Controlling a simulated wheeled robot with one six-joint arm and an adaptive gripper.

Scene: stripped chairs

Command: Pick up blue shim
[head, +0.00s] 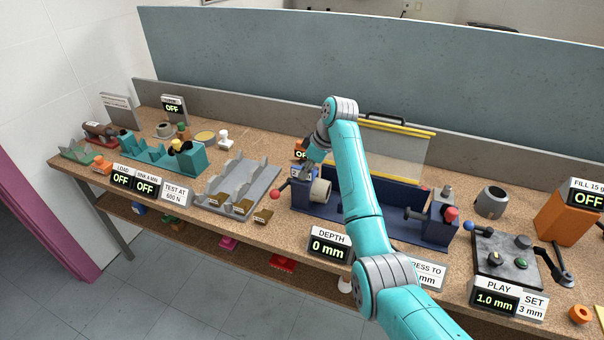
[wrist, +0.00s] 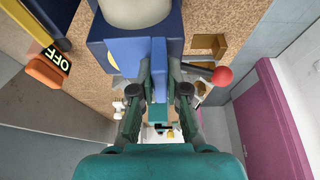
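My gripper (wrist: 159,76) is over the left end of the navy fixture, pointing down at it. In the wrist view a narrow blue piece, which looks like the blue shim (wrist: 158,58), stands between the two fingertips and fills the gap, with a finger against each side. A lighter blue block (wrist: 125,55) is just left of it, in front of the navy fixture end. In the head view my gripper (head: 312,160) and the shim are small and partly hidden, so I cannot tell whether the shim is lifted.
The navy fixture (head: 385,200) carries a cream cylinder (head: 319,191) and red-knobbed handles. A grey tray (head: 240,185) with brown blocks stands left of it. A dark control plate (head: 505,258) is on the right. A low grey-blue partition (head: 300,60) runs behind the bench.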

